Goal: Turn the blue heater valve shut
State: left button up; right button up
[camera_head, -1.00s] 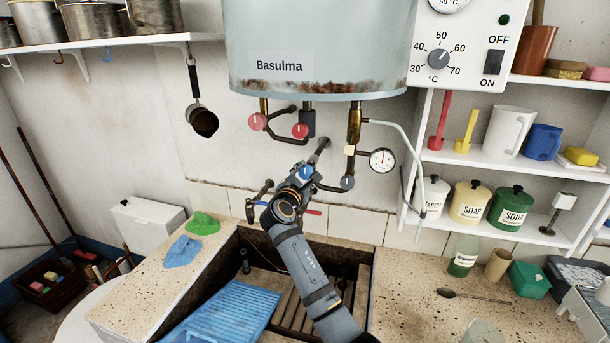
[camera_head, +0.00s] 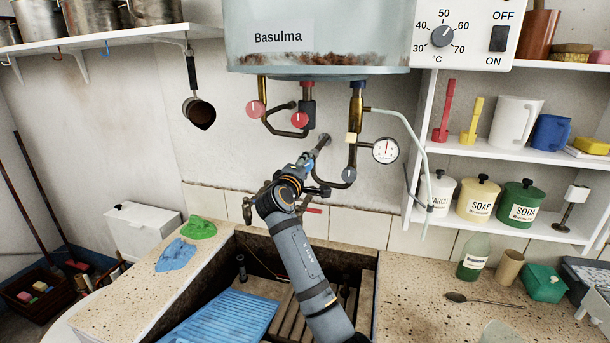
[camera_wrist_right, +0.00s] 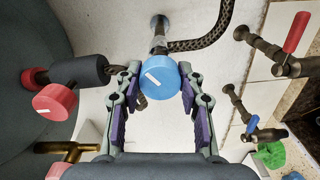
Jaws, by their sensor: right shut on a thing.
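The blue heater valve (camera_wrist_right: 159,78) is a round knob with a white mark, on a pipe end at the wall. In the right wrist view it sits between my two fingertips. The white mark lies slanted, nearer to crosswise than along the fingers. My right gripper (camera_wrist_right: 158,88) is shut on this knob, a finger on each side. In the head view my right gripper (camera_head: 306,168) reaches up to the pipes under the heater (camera_head: 330,50) and hides most of the knob. My left gripper is out of view.
Two red knobs (camera_head: 256,109) (camera_head: 300,120) and a grey knob (camera_head: 349,174) hang close by, with a gauge (camera_head: 385,150) to the right. Below are taps with a red lever (camera_wrist_right: 296,32) and a blue lever (camera_wrist_right: 253,124). The sink (camera_head: 365,290) holds a blue washboard (camera_head: 222,325).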

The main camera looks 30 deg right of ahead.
jog(key=m+b, duration=0.2)
jog(key=m, duration=0.1)
jog(key=m+b, duration=0.1)
jog(key=shift+r+b, duration=0.25)
jog(key=shift+b, duration=0.05)
jog(key=shift+r+m+b, duration=0.15)
jog(key=shift+m+b, duration=0.85)
jog(key=shift+m, duration=0.5)
jog(key=shift+r, duration=0.1)
jog(key=o, duration=1.2)
jog(key=shift+w+d+f, duration=0.15)
jog(key=shift+f, duration=0.15)
